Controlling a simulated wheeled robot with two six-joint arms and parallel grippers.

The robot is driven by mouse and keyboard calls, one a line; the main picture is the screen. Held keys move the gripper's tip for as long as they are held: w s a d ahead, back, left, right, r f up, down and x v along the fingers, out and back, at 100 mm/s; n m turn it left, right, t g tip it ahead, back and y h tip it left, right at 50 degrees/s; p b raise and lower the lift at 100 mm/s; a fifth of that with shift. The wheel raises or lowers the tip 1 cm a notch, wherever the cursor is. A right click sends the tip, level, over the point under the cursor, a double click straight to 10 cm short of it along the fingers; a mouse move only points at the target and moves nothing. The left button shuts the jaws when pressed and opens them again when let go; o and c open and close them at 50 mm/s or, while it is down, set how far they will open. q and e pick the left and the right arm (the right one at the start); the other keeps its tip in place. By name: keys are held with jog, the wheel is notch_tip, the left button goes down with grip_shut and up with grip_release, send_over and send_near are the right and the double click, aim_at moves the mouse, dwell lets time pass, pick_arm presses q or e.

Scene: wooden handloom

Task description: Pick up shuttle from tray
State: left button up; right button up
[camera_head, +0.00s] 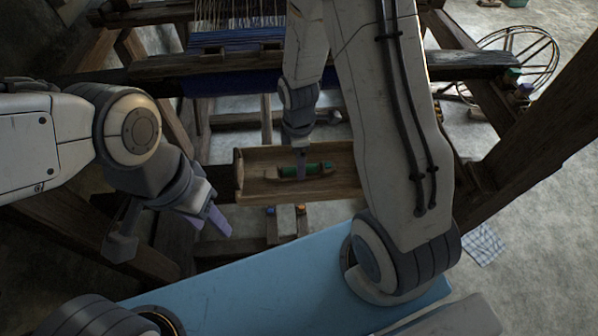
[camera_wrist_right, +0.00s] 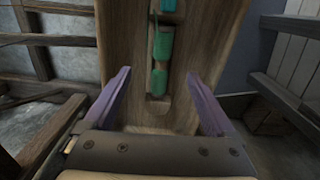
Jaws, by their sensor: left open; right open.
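The tray (camera_head: 250,186) is a shallow wooden trough in the middle of the head view. The shuttle (camera_head: 319,168) lies in it, a small wooden piece with green thread. My right gripper (camera_head: 300,172) points down over the shuttle and hides part of it. In the right wrist view, the shuttle (camera_wrist_right: 161,50) with green and teal thread lies beyond the gap between the purple fingers of the open right gripper (camera_wrist_right: 158,74). My left gripper (camera_head: 209,218) is open and empty, left of and below the tray.
The loom's wooden beams (camera_head: 150,68) and blue cloth (camera_head: 225,80) stand behind the tray. A round wire wheel (camera_head: 535,60) is at the upper right. A patterned cloth (camera_head: 484,245) lies on the floor at right. A light blue surface (camera_head: 260,280) is in front.

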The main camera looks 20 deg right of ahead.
notch_tip(320, 180, down, 4)
jog(key=shift+s+r, duration=0.1)
jog(key=c, duration=1.4)
grip_shut()
jog(key=shift+r, duration=0.1)
